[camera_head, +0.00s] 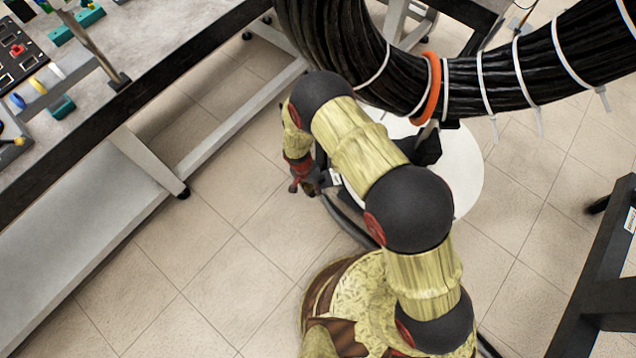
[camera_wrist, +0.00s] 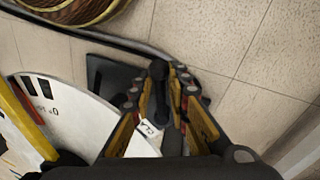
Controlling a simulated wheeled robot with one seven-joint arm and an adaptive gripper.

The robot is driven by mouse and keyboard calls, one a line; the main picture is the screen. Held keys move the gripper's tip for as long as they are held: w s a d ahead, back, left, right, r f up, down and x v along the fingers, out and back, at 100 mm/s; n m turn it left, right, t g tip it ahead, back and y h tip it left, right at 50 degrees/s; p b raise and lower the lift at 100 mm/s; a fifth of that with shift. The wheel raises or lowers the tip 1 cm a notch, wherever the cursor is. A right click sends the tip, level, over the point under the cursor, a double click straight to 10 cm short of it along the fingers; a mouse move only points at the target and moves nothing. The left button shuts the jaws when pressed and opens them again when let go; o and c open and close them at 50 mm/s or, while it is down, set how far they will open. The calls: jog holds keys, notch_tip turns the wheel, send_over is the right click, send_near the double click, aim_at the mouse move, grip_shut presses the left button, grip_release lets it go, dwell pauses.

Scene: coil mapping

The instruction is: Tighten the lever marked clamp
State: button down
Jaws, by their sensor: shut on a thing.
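The lever (camera_wrist: 159,85) is a dark bar with a rounded end, seen between my fingers in the wrist view. A small white tag (camera_wrist: 149,127) sits near its base; I cannot read its lettering. My gripper (camera_head: 306,180) is shut on the lever, with one finger on each side of it. In the head view the gripper is beside the white disc, low under the cable coil, and the arm hides part of this area. The same white tag (camera_head: 335,178) shows just right of the gripper. I cannot tell the lever's tightness.
A thick black cable coil (camera_head: 500,85) with white ties and an orange ring (camera_head: 432,88) hangs above the white disc (camera_head: 468,175). A workbench (camera_head: 170,50) stands at left, a dark frame (camera_head: 600,270) at right. Tiled floor (camera_head: 215,245) is clear at lower left.

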jog(key=shift+w+a+m, duration=0.1)
jog(key=shift+a+m, duration=0.1)
jog(key=shift+m, duration=0.1)
dwell(0.4)
jog(key=c, duration=1.9)
grip_release()
jog(key=shift+o, duration=0.7)
notch_tip(320, 180, up, 12)
jog(key=w+a, duration=0.1)
jog(key=a, duration=0.1)
jog(key=shift+a+f, duration=0.1)
